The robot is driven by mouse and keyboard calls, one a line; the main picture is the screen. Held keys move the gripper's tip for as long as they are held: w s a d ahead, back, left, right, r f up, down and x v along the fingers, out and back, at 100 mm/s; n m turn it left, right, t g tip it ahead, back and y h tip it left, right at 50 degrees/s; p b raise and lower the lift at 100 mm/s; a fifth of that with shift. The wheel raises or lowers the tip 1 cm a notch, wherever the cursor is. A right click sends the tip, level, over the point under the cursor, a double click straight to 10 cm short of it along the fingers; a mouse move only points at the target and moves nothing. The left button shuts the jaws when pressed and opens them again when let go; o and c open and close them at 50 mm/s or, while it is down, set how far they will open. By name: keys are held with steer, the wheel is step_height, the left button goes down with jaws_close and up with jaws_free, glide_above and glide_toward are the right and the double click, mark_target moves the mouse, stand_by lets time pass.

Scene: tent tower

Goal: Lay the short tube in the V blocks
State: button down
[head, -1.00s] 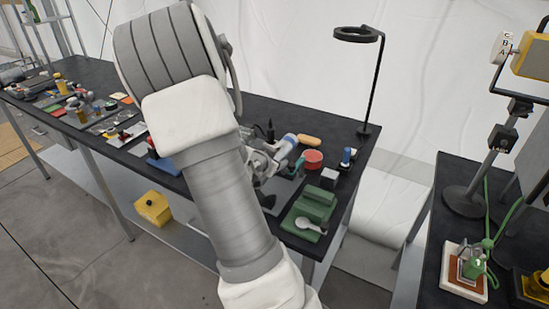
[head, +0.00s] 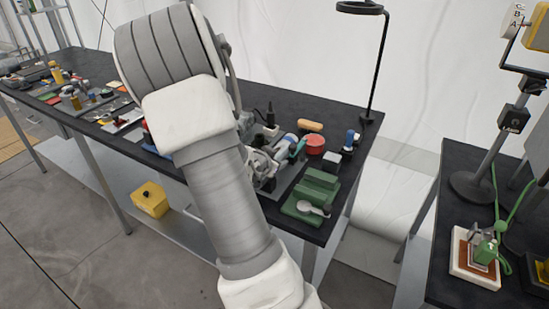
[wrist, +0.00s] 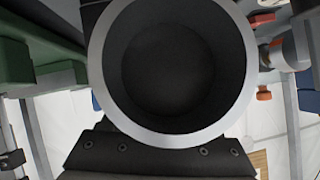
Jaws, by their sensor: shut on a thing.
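The short tube (wrist: 235,110) fills the middle of the wrist view, end-on, with a pale rim and a dark hollow inside. My gripper (head: 262,166) is shut on it; dark gripper parts show below the tube in the wrist view. In the head view my arm hides much of the gripper, and I cannot clearly make out the tube. The green V blocks (head: 321,182) stand near the right end of the long black table. Green surfaces, probably the same blocks (wrist: 40,62), show left of the tube in the wrist view. I see no contact between tube and blocks.
A white spoon-like object (head: 312,208) lies at the blocks' front. A red round container (head: 315,144), an orange-handled item (head: 310,126) and a blue-topped item (head: 349,139) stand behind. A black lamp stand (head: 376,75) rises at the table's back right corner.

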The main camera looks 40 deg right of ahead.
steer(key=shift+f+b, duration=0.2)
steer(key=shift+b, duration=0.1)
stand_by(0.7)
steer(key=shift+c, duration=0.3)
jaws_free()
steer(key=shift+a, duration=0.1)
steer(key=v, duration=1.7)
steer(key=shift+b, duration=0.35)
steer(key=shift+s, duration=0.1)
